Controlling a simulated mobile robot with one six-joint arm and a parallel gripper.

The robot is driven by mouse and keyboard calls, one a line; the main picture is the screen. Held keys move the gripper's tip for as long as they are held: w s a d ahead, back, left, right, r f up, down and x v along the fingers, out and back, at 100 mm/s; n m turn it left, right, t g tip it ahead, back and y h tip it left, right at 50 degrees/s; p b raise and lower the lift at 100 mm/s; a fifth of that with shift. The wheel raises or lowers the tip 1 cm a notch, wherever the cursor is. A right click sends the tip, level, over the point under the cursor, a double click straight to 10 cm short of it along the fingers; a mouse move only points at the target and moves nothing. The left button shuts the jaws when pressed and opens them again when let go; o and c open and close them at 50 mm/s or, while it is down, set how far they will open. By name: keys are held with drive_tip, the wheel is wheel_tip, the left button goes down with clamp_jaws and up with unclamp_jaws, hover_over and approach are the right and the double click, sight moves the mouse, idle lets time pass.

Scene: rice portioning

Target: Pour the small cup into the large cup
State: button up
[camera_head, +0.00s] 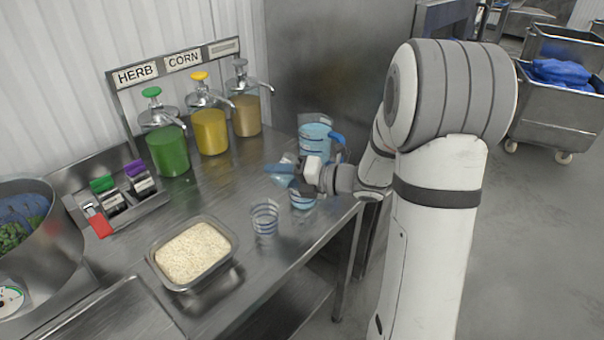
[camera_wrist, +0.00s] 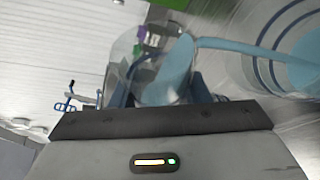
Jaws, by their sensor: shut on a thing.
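My gripper (camera_head: 282,170) is shut on the small cup (camera_wrist: 128,58), a clear cup that also shows faintly in the head view, mostly hidden by the fingers. It is strongly tilted in the wrist view and holds light blue liquid. A light blue stream runs from its mouth into a larger clear cup with dark blue rings (camera_wrist: 262,72). Light blue liquid shows inside that cup. In the head view a cup with blue liquid (camera_head: 303,200) stands on the counter just below my gripper, partly hidden by it.
An empty clear cup with blue rings (camera_head: 265,218) stands nearer. A blue-handled jug (camera_head: 314,141) with blue liquid stands behind my gripper. A steel tray (camera_head: 233,240) of rice is at the front. Green, yellow and tan pump dispensers (camera_head: 210,132) line the back.

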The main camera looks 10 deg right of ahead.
sight(285, 160)
drive_tip(key=shift+r+m+y+p, duration=0.35)
drive_tip(key=shift+m+p, duration=0.15)
drive_tip(key=shift+p, duration=0.9)
drive_tip(key=shift+w+d+r+m+p, duration=0.25)
drive_tip(key=shift+d+r+m+p, duration=0.1)
drive_tip(key=shift+r, duration=0.25)
drive_tip(key=shift+w+d+r+m+p, duration=0.25)
drive_tip(key=shift+r+m, duration=0.1)
drive_tip(key=shift+r, duration=0.2)
drive_tip(key=shift+d+f+m+y+b, duration=0.1)
drive_tip(key=shift+f+m+y+b, duration=0.15)
drive_tip(key=shift+m+y+b, duration=0.3)
idle(0.4)
